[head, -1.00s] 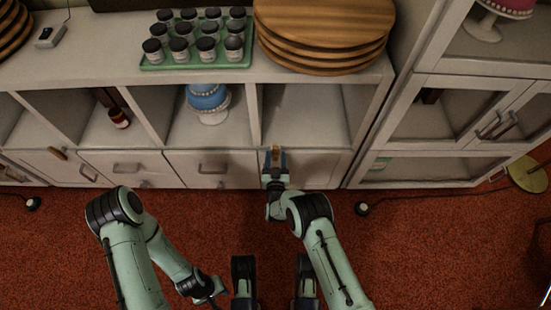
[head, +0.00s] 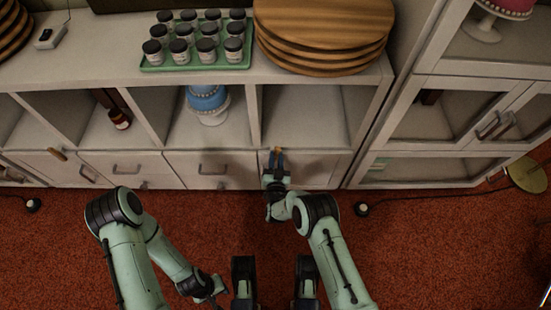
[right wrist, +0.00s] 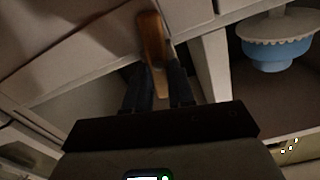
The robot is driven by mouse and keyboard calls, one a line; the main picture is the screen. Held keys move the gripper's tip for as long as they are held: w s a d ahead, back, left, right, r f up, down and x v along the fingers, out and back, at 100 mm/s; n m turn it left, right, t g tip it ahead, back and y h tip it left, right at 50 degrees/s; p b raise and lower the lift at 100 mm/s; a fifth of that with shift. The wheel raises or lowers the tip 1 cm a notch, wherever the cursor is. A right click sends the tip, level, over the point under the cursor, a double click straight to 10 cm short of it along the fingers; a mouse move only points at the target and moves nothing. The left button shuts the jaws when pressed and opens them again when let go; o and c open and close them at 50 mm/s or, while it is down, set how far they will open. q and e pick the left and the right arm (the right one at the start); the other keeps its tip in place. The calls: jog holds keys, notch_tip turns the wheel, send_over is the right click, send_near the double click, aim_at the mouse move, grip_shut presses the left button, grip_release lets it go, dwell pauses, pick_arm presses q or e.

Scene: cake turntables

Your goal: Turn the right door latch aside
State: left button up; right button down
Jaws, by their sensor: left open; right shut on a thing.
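The right door latch is a small wooden bar (head: 278,149) on the front edge of the white cabinet, above a lower door at the right. In the right wrist view the latch (right wrist: 152,38) looks orange-brown and lies between my dark fingertips. My right gripper (head: 276,157) is shut on the latch; the fingers partly hide its lower end. It also shows in the right wrist view (right wrist: 156,82). My left gripper (head: 216,289) is open, low over the red carpet and away from the cabinet.
Another wooden latch (head: 57,154) is on the cabinet's left. Wooden boards (head: 322,35) and a green tray of jars (head: 195,61) are on top. Glass-door cabinet (head: 445,115) stands right.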

jog(key=m, duration=0.2)
jog(key=shift+d+f+m, duration=0.15)
jog(key=shift+d+m, duration=0.05)
jog(key=shift+m, duration=0.2)
jog(key=m, duration=0.3)
jog(key=shift+d+f+m, duration=0.1)
jog(key=shift+m, duration=0.2)
pick_arm(q)
jog(key=shift+s+f, duration=0.15)
jog(key=shift+s, duration=0.15)
pick_arm(e)
jog(key=shift+f+m, duration=0.2)
jog(key=shift+m, duration=2)
jog(key=shift+f+m, duration=0.15)
jog(key=shift+m, duration=2.05)
jog(key=shift+s, duration=0.1)
jog(key=c, duration=1)
grip_release()
jog(key=shift+o, duration=0.2)
pick_arm(q)
jog(key=w+d+r+t+p, duration=0.1)
jog(key=w+r+t+p, duration=0.2)
jog(key=w, duration=0.6)
notch_tip(320, 180, up, 3)
jog(key=shift+f+m+p, duration=0.15)
jog(key=shift+m+p, duration=0.15)
jog(key=shift+p, duration=0.3)
pick_arm(e)
jog(key=s, duration=1.3)
jog(key=shift+s, duration=0.15)
